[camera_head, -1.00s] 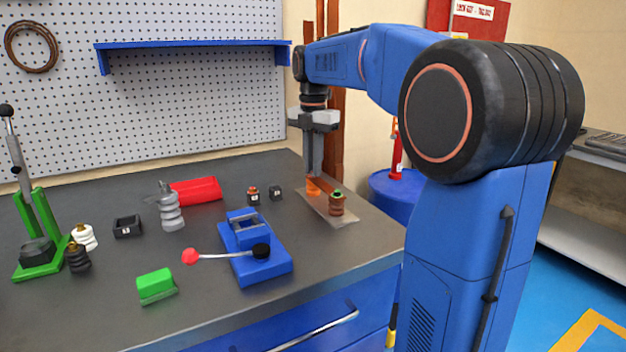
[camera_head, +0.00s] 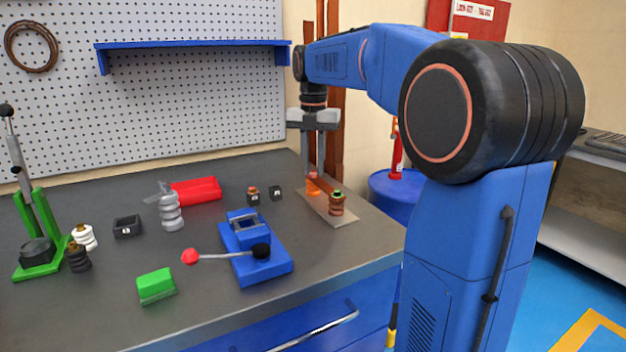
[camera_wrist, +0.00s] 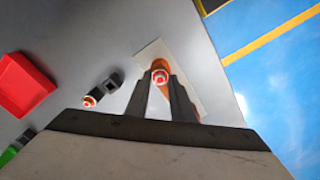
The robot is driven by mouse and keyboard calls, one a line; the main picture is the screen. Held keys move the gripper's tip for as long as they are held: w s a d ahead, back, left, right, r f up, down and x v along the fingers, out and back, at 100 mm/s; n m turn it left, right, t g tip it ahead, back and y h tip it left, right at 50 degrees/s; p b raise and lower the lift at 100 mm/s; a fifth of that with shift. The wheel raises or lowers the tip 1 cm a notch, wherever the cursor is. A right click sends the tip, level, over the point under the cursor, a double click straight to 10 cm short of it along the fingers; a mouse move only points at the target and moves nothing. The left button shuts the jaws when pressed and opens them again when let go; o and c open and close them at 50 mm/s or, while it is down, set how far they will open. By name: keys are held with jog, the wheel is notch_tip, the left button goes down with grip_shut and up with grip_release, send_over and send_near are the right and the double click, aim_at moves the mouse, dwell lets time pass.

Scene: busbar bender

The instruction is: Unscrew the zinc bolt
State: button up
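My gripper (camera_head: 314,170) points straight down over the pale plate (camera_head: 318,206) at the right of the bench. Its two fingers are apart, with their tips near a small orange post (camera_head: 313,187) that has a reddish top. In the wrist view, a round red-and-white bolt-like top (camera_wrist: 160,76) shows between the fingertips (camera_wrist: 158,80). I cannot tell whether they touch it. No part is clearly zinc-coloured, so I cannot be sure this is the zinc bolt. A brown ribbed insulator (camera_head: 336,208) with a green top stands at the plate's near end.
A small brown part (camera_head: 253,196) and a black block (camera_head: 275,193) stand left of the plate. A blue bender (camera_head: 258,262) with a red-knobbed lever is in front.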

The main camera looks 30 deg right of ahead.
jog(key=m, duration=0.5)
jog(key=shift+m, duration=0.4)
jog(key=m, duration=0.5)
jog(key=shift+m, duration=0.4)
jog(key=m, duration=0.5)
jog(key=shift+m, duration=0.3)
dwell(0.3)
